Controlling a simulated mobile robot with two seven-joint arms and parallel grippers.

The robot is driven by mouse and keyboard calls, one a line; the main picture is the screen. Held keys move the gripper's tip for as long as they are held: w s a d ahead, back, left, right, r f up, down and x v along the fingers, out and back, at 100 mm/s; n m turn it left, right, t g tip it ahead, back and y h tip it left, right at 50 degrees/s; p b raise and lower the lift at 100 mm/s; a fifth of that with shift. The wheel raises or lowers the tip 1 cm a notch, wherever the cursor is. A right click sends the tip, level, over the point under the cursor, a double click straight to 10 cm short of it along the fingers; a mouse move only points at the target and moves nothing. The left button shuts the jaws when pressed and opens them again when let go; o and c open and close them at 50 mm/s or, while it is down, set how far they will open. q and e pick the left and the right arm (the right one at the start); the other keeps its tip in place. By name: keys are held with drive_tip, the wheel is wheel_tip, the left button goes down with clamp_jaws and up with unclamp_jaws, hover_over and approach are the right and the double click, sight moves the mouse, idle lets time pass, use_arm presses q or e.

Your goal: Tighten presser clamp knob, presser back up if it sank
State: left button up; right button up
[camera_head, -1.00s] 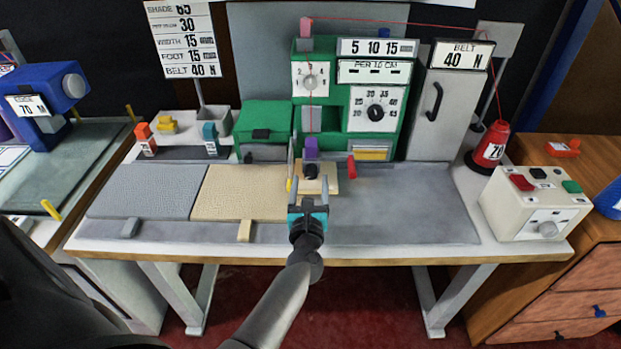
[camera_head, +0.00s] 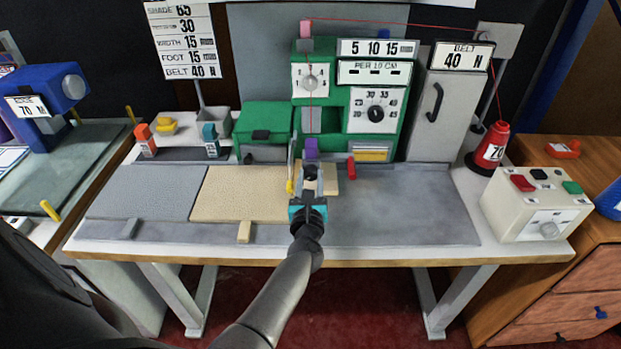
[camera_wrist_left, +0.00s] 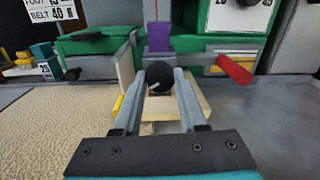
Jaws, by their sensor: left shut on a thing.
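The black round knob (camera_head: 311,169) sits at the front of the green machine (camera_head: 333,110), just below the purple presser block (camera_head: 311,147). In the left wrist view the knob (camera_wrist_left: 158,75) is between the fingertips of my left gripper (camera_wrist_left: 160,84), with a light mark on its face. The purple block (camera_wrist_left: 158,36) stands upright above it. My left gripper (camera_head: 309,178) is shut on the knob. A pale wooden plate (camera_head: 330,180) lies below. My fingers hide part of the knob's sides and the plate. My right gripper is not in view.
A red-tipped lever (camera_head: 351,167) juts out just right of the knob. A thin upright guide and yellow piece (camera_head: 290,187) stand close on the left. A beige rug piece (camera_head: 240,193) lies left; the grey tabletop (camera_head: 410,205) is clear on the right.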

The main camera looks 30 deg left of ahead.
use_arm(q)
clamp_jaws()
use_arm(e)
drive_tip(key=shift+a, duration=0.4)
use_arm(q)
drive_tip(key=shift+m, duration=0.3)
drive_tip(key=m, duration=0.2)
drive_tip(key=shift+m+p, duration=0.3)
drive_tip(key=shift+p, duration=0.05)
drive_tip(key=m+p, duration=0.1)
drive_tip(key=m, duration=0.2)
drive_tip(key=shift+m, duration=0.3)
drive_tip(key=m+p, duration=0.1)
drive_tip(key=m, duration=0.3)
drive_tip(key=shift+r+g, duration=0.1)
drive_tip(key=shift+g, duration=0.2)
drive_tip(key=m+p, duration=0.2)
drive_tip(key=m, duration=0.4)
drive_tip(key=shift+m+y, duration=0.3)
drive_tip(key=m+p, duration=0.1)
drive_tip(key=m, duration=0.5)
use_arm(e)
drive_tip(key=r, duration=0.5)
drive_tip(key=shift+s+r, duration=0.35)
